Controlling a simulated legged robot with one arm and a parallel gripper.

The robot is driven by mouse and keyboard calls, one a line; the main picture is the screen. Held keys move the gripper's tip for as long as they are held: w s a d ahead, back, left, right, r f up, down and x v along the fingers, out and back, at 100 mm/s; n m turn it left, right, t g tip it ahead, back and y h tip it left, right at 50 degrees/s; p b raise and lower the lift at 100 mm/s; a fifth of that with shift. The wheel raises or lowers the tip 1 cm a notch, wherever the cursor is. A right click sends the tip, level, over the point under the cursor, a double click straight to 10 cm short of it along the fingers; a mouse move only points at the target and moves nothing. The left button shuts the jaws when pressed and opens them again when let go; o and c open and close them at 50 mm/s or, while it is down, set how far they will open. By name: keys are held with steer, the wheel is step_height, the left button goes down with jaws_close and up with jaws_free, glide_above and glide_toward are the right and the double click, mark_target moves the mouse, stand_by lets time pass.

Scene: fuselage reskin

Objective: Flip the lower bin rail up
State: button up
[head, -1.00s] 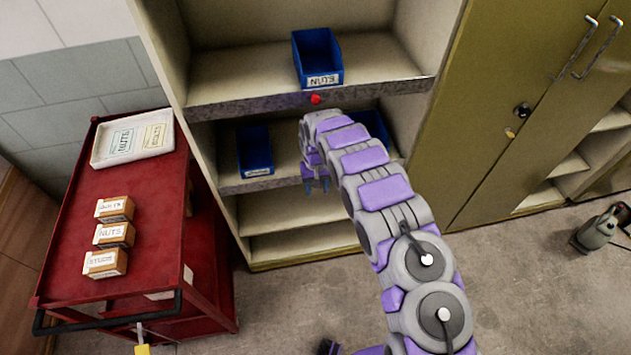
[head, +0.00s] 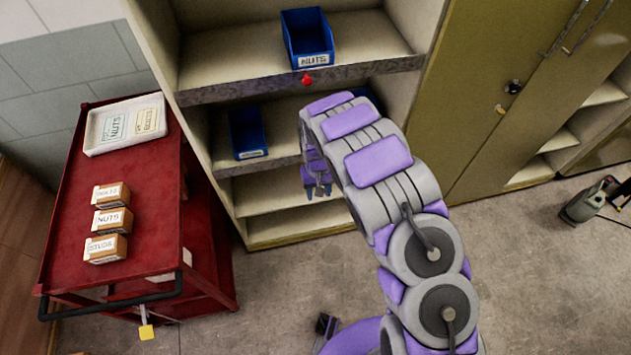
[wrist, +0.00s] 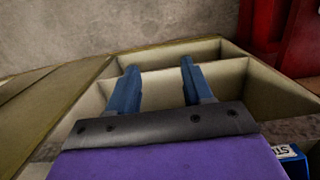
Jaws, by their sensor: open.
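The lower bin rail (head: 257,166) is the grey mottled strip along the front edge of the lower bin shelf in the head view. It lies level, and my arm hides its right part. A blue bin (head: 247,135) stands behind it on the left. Another blue bin behind my arm is mostly hidden. My gripper (head: 318,191) is in front of the shelves, with its tips lower in the picture than the rail. In the wrist view my gripper (wrist: 157,80) has its two blue fingers apart and nothing between them. I cannot tell how far it is from the rail.
The upper rail (head: 220,94) has a red knob (head: 307,79) and a NUTS bin (head: 308,40) above it. A red cart (head: 68,215) with a white tray (head: 91,136) and small boxes stands left.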

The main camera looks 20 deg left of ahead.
steer(key=shift+s+d, duration=0.6)
steer(key=shift+s, duration=0.35)
steer(key=shift+r, duration=0.1)
steer(key=s+d+r+m, duration=0.2)
steer(key=s+d+r, duration=0.1)
steer(key=d+r, duration=0.8)
steer(key=s+d+r+m, duration=0.2)
steer(key=s+d+r, duration=0.1)
steer(key=d+r, duration=0.8)
steer(key=s+d+r, duration=0.2)
steer(key=s+r, duration=0.1)
steer(key=s, duration=0.5)
steer(key=s+d+r+m, duration=0.1)
steer(key=s+r, duration=0.3)
steer(key=s, duration=0.4)
steer(key=s+d+r+m, duration=0.1)
steer(key=s+d+r, duration=0.3)
steer(key=s, duration=0.4)
steer(key=shift+r+g+y, duration=0.25)
steer(key=shift+g+y, duration=0.05)
steer(key=shift+g, duration=0.1)
